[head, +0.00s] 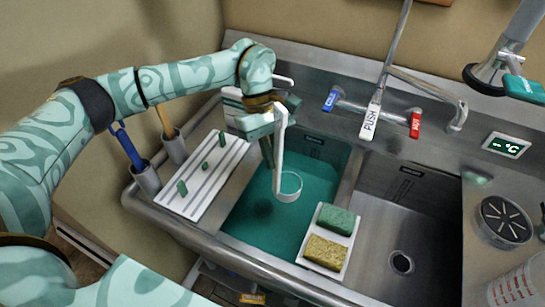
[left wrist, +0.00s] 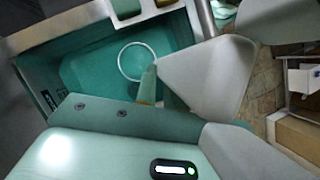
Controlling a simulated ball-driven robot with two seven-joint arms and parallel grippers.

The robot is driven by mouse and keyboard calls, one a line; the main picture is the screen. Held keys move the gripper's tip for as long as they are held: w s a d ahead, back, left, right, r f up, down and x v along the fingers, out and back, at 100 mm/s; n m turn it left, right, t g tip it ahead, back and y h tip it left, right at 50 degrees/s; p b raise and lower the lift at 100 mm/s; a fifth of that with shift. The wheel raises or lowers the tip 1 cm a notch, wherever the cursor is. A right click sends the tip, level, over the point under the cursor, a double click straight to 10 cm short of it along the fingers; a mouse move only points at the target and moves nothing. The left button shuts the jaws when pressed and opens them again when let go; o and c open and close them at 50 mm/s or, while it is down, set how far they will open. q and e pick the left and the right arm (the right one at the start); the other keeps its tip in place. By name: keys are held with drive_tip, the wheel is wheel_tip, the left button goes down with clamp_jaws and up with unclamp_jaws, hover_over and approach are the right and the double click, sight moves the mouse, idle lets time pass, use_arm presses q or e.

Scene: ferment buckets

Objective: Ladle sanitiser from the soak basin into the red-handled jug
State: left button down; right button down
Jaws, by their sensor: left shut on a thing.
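The soak basin (head: 245,215) is the left sink bowl, holding teal sanitiser. My left gripper (head: 268,130) is above its back part, shut on the upper part of a white ladle (head: 279,160). The ladle hangs down with its round cup (head: 288,187) over or at the liquid; I cannot tell how deep it sits or whether it is filled. In the left wrist view the cup's white rim (left wrist: 123,62) shows against the teal liquid. A clear jug with red markings (head: 518,287) is cut off at the lower right; its handle is not visible.
A white tray with a green sponge (head: 336,219) and a yellow sponge (head: 325,252) lies at the basin's front right. The right bowl (head: 400,215) is empty. A ribbed white board (head: 205,180) lies left. The tap (head: 425,85) stands behind; a round drain cover (head: 503,220) is at right.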

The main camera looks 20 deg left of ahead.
sight(275, 148)
use_arm(q)
drive_tip(key=shift+r+p, duration=1)
drive_tip(key=shift+r, duration=0.95)
